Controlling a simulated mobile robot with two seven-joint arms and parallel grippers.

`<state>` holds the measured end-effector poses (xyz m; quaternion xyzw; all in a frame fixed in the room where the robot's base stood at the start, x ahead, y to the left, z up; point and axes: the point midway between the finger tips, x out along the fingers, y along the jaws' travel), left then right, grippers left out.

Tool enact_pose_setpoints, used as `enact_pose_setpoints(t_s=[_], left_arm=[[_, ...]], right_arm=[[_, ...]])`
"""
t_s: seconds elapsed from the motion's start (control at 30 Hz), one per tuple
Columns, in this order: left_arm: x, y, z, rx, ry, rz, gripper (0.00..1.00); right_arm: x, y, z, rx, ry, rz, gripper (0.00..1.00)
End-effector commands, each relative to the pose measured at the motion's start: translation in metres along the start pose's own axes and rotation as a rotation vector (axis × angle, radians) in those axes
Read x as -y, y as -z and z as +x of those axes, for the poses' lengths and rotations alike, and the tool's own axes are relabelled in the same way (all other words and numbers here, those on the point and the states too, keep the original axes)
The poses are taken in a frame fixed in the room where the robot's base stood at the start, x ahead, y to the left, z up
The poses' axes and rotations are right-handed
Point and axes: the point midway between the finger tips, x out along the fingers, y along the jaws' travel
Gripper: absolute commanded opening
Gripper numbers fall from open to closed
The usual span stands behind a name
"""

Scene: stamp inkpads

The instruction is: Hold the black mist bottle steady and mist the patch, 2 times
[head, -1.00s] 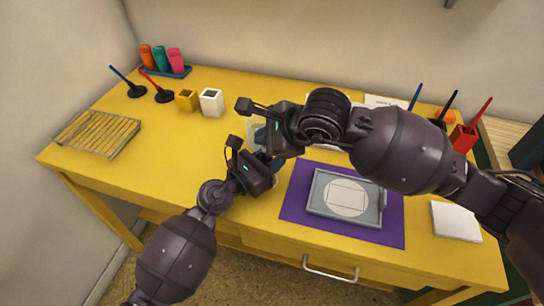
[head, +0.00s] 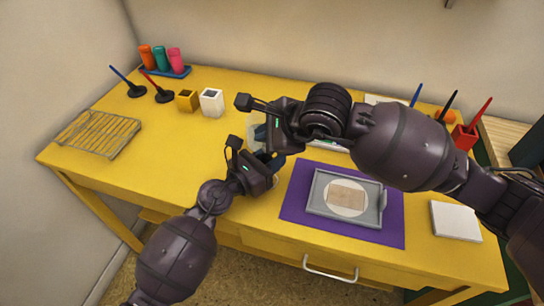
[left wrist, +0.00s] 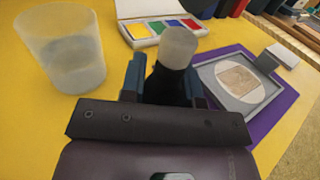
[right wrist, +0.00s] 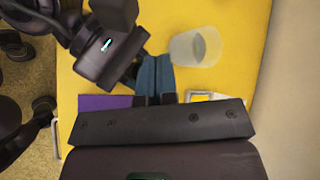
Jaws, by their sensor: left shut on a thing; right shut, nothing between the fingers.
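The black mist bottle (left wrist: 164,84), with a pale cap (left wrist: 180,46), stands between the fingers of my left gripper (left wrist: 164,92), which is shut on it. In the head view my left gripper (head: 270,166) is at the desk's middle, left of the purple mat. My right gripper (right wrist: 155,76) is shut and empty, close to the left one; whether it touches the bottle is hidden. The patch (head: 346,195) is a tan rectangle on a white disc in a grey tray (head: 315,206). It also shows in the left wrist view (left wrist: 238,79).
The purple mat (head: 294,208) lies under the tray. A translucent cup (left wrist: 66,52) and a colour inkpad box (left wrist: 163,30) stand near the bottle. A white pad (head: 455,221) lies at the right.

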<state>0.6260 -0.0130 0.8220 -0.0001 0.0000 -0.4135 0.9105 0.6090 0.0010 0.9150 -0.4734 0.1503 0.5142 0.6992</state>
Motion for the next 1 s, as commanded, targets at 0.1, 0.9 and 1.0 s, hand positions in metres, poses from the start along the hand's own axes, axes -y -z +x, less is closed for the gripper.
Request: enact_pose_setpoints(t_s=[0.1,0.9,1.0], left_arm=[[0.0,0.0,0.0,0.0,0.0,0.0,0.06],[0.0,0.0,0.0,0.0,0.0,0.0,0.06],[0.0,0.0,0.0,0.0,0.0,0.0,0.06]], right_arm=[[0.0,0.0,0.0,0.0,0.0,0.0,0.0],[0.025,-0.025,-0.034,0.001,0.002,-0.001,0.0],[0.028,-0.028,-0.039,0.001,0.0,-0.001,0.0]])
